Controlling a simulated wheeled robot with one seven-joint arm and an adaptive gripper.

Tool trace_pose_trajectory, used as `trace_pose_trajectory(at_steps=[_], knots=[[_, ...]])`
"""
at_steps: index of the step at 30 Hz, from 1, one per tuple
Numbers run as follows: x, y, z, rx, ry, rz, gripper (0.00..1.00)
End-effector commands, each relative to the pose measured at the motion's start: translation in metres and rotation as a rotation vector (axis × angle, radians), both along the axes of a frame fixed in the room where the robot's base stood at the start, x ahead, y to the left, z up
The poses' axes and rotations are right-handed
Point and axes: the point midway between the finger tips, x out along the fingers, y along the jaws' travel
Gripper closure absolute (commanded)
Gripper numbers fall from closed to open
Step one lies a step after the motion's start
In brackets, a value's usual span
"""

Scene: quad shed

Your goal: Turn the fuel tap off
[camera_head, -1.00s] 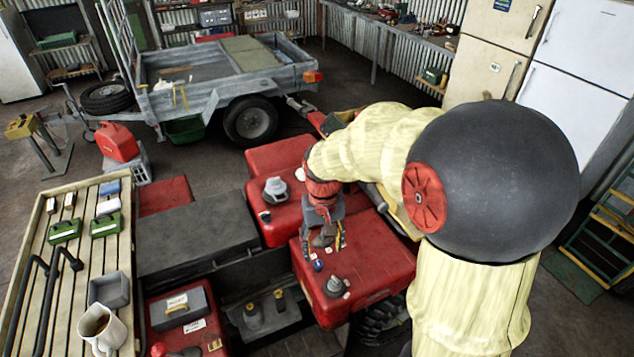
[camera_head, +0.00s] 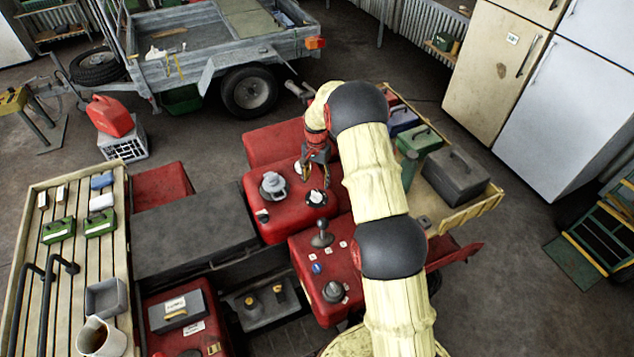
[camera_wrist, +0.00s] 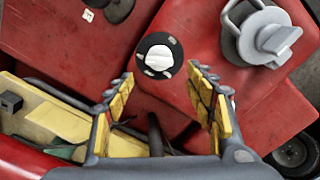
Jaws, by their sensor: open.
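The fuel tap (camera_head: 316,198) looks to be the white knob on a round black plate, on the red bodywork (camera_head: 263,226) of the quad. In the wrist view the tap (camera_wrist: 158,55) lies just past the fingertips, near the middle of the gap. My gripper (camera_head: 314,181) is open and empty above the tap, pointing down. Its yellow finger pads show on both sides in the wrist view (camera_wrist: 160,77). The fingers look apart from the knob; the exact height cannot be told.
A grey filler cap (camera_head: 273,186) stands left of the tap. A black lever (camera_head: 322,235) rises from the red panel in front. A rack with a dark grey box (camera_head: 455,174) is to the right. A slatted rack (camera_head: 66,262) is at the left.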

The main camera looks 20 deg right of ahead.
Motion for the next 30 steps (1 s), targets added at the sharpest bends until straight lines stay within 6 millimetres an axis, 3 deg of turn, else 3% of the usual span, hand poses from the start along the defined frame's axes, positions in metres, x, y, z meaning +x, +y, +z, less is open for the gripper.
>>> trace_pose_trajectory(at_steps=[8, 21, 30], knots=[[0.003, 0.0, -0.004, -0.003, -0.008, -0.125, 0.45], [0.002, 0.0, -0.063, -0.003, -0.006, -0.124, 0.45], [0.002, 0.0, -0.077, -0.003, -0.009, -0.124, 0.45]])
